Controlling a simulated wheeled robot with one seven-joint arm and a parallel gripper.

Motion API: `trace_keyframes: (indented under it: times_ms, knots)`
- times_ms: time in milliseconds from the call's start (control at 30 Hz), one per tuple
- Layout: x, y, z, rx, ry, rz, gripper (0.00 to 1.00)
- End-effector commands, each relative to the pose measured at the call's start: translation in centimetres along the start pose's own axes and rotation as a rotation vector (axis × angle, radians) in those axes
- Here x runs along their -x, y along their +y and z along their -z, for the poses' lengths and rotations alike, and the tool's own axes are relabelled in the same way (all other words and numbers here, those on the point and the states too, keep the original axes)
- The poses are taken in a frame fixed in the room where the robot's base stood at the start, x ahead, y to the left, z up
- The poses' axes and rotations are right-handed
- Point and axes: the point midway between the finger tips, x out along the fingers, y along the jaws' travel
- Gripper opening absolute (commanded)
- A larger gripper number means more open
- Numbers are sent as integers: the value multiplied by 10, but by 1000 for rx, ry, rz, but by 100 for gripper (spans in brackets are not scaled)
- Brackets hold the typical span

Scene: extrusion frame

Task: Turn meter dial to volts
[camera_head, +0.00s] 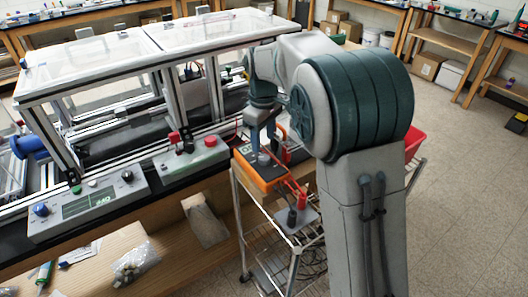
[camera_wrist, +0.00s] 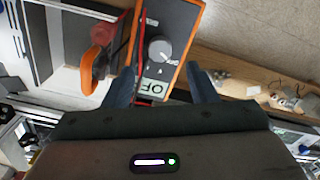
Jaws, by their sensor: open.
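An orange meter (camera_head: 262,172) with a dark face lies on the wire cart in the head view. My gripper (camera_head: 262,143) reaches down over the meter from above, and its tips partly hide the dial. In the wrist view the meter (camera_wrist: 183,20) shows a round grey dial (camera_wrist: 161,50) with small markings around it. A pale display (camera_wrist: 153,87) below the dial reads "OF" as far as it shows, upside down. My gripper (camera_wrist: 163,75) is open in the wrist view, with one finger on each side of the meter's lower part. I cannot tell whether the fingers touch it.
Red and black probes (camera_head: 302,195) stand at the front of the wire cart (camera_head: 283,238). Left of it are a control panel (camera_head: 88,207) and a grey box with a red button (camera_head: 210,142). A clear-topped frame (camera_head: 150,45) stands behind. The floor at right is open.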

Motion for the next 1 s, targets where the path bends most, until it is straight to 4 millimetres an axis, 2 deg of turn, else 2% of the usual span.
trace_keyframes:
  times_ms: [100,300,500,733,900,1000]
  knots:
    - [-24,-1,0,1,-3,2,52]
    - [-51,0,0,-1,-2,1,52]
    - [-60,0,0,0,1,-1,52]
    - [-60,0,0,0,1,-1,52]
    - [-60,0,0,-1,1,-1,7]
    - [-60,0,0,-1,1,-1,7]
